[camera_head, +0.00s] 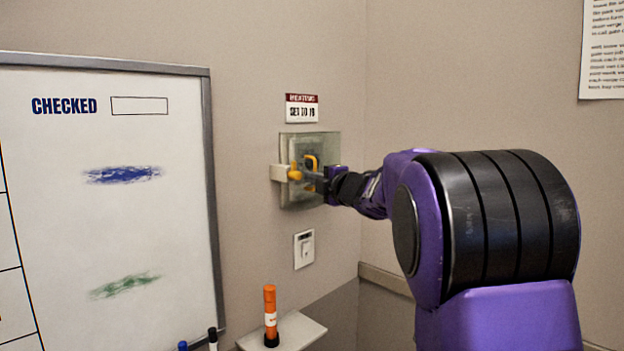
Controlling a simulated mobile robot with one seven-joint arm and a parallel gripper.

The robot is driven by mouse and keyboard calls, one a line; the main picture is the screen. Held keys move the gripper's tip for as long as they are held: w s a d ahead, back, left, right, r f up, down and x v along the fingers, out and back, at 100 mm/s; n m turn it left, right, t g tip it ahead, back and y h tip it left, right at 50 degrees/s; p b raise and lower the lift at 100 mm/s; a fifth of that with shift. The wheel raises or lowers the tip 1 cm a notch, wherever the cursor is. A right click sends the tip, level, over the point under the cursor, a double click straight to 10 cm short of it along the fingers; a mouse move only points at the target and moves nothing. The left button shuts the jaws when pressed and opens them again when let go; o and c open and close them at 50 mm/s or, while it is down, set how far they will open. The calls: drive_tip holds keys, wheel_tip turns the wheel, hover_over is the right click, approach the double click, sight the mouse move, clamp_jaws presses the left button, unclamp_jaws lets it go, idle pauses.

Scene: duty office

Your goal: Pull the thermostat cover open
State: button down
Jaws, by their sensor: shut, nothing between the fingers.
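The thermostat cover (325,142) is a see-through, greenish box on the wall, below a small sign. A pale tab (278,172) sticks out at its left edge. A dark shape shows inside the cover behind my gripper; its details are hidden. My gripper (302,168), with yellow fingertips, is in front of the cover, close to the tab's right side. Its fingers are shut and hold nothing. I cannot tell whether the fingertips touch the tab or the cover. The cover looks flat to the wall, but my gripper and wrist hide part of its right side.
A framed whiteboard (130,230) fills the left. The wall corner is just right of the cover.

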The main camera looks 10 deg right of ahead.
drive_tip(key=shift+s+d+n+y, duration=0.2)
drive_tip(key=shift+d+n+y, duration=0.15)
drive_tip(key=shift+n+y, duration=0.35)
drive_tip(key=shift+s+d+f+n+g+y, duration=0.1)
drive_tip(key=shift+s+d+n+g+y, duration=0.1)
drive_tip(key=shift+d+n+g+y, duration=0.3)
